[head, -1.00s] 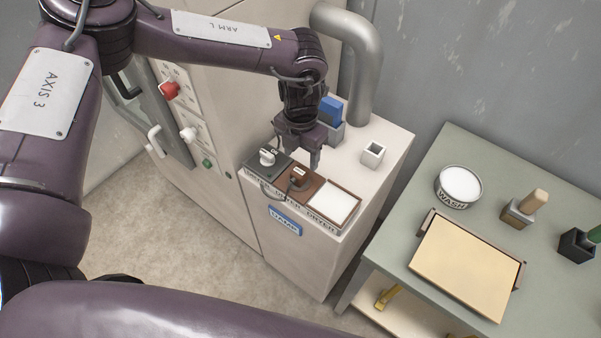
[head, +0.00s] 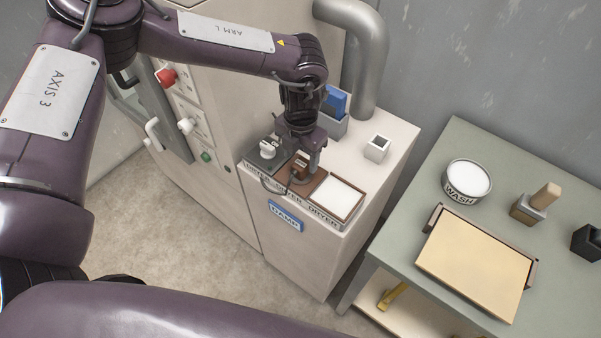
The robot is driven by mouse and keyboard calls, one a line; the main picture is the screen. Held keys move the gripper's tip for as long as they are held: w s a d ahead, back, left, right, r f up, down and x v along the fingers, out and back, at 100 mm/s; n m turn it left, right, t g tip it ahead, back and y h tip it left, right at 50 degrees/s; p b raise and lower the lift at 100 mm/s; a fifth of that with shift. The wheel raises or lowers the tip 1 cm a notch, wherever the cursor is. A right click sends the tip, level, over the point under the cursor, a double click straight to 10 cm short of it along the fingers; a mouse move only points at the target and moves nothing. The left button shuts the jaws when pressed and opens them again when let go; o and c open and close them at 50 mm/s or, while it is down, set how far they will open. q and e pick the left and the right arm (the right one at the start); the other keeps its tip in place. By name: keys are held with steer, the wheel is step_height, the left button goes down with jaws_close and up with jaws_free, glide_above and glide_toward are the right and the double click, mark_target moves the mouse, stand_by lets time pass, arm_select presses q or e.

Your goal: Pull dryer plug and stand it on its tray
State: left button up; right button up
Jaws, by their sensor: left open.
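The dryer plug (head: 299,169) is a small dark brown block with a pale label on top. It sits on the brown middle plate (head: 313,184) of the panel on the white cabinet, with a dark cord at its left. My left gripper (head: 308,168) points down at the plug, its visible finger close to the plug's right side. It is open; whether it touches the plug I cannot tell. The tray (head: 361,198), a white pad in a brown frame, lies empty to the right of the plug. My right gripper is not in view.
A dark plate with a grey knob (head: 267,149) lies left of the plug. A blue block in a grey holder (head: 332,125), a small white cup (head: 377,148) and a thick pipe (head: 370,80) stand behind. The green table (head: 440,180) with a wash bowl (head: 467,181) is at right.

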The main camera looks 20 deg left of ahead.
mark_target(301, 163)
arm_select(q)
step_height(301, 163, down, 4)
steer(key=shift+f+b, duration=0.1)
steer(key=shift+b, duration=0.75)
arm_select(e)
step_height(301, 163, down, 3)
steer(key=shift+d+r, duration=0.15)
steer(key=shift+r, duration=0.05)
arm_select(q)
steer(key=shift+p, duration=0.3)
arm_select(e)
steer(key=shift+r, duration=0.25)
arm_select(q)
jaws_close()
